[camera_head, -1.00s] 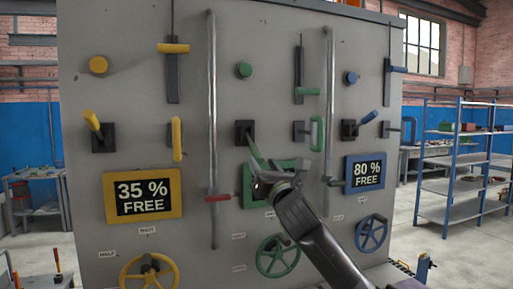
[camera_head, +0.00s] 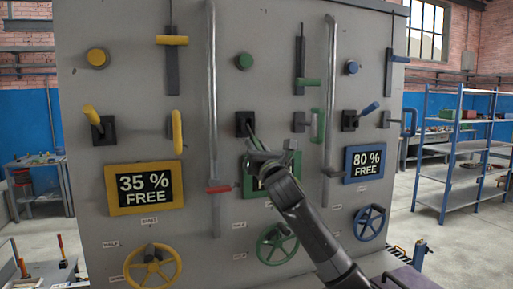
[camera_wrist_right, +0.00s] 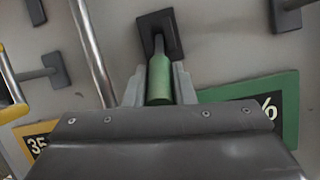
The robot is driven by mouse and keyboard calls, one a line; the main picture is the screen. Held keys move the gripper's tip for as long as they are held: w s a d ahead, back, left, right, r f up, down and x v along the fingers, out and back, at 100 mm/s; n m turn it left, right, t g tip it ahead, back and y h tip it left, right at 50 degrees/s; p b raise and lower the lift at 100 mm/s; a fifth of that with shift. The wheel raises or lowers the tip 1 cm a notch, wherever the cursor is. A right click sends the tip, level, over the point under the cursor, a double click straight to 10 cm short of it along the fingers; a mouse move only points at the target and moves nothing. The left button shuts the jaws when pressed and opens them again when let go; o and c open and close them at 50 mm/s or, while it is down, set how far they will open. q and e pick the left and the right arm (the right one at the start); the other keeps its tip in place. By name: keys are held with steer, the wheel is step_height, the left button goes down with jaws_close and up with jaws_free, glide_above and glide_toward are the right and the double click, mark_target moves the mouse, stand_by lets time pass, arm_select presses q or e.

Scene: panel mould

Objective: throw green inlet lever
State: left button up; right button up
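The green inlet lever (camera_head: 252,134) sticks out of a dark square socket in the middle of the grey panel and points down toward my right gripper. In the right wrist view its green handle (camera_wrist_right: 160,78) lies between the two fingers. My right gripper (camera_head: 272,153) is closed about the handle, with a finger close against each side (camera_wrist_right: 159,88). The lever's outer end is hidden by the gripper. The green display (camera_head: 254,186) behind is mostly covered by my right arm. My left gripper is out of view.
A yellow lever (camera_head: 92,115) and a blue lever (camera_head: 368,109) stand to either side. A vertical pipe (camera_head: 212,110) with a red handle (camera_head: 218,189) runs left of the green lever. A green handwheel (camera_head: 276,245) sits below, and a green bar handle (camera_head: 317,125) to the right.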

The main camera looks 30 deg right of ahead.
mark_target(258, 144)
jaws_close()
steer(key=r+g+p, duration=0.1)
steer(key=p, duration=0.1)
steer(key=r+g+p, duration=0.1)
steer(key=p, duration=0.2)
steer(key=shift+s+a+r, duration=0.1)
steer(key=shift+s+r, duration=0.1)
steer(key=shift+s, duration=0.2)
steer(key=shift+s+r+g+y+p, duration=0.15)
steer(key=shift+r+g+y+p, duration=0.15)
steer(key=shift+r+g+p, duration=0.3)
steer(key=shift+s+a+r+g, duration=0.15)
steer(key=shift+r+g, duration=0.45)
steer(key=shift+g, duration=0.4)
step_height(258, 144, up, 2)
steer(key=g+y, duration=0.1)
steer(key=g, duration=0.1)
steer(key=shift+r+g, duration=0.15)
steer(key=shift+g, duration=0.25)
steer(key=shift+w+d+r+g+y, duration=0.1)
steer(key=shift+w+r+g+y, duration=0.2)
steer(key=shift+r+g, duration=0.55)
steer(key=shift+w+d+r+g+y, duration=0.1)
steer(key=shift+w+r+g+y, duration=0.15)
steer(key=shift+r+g, duration=0.6)
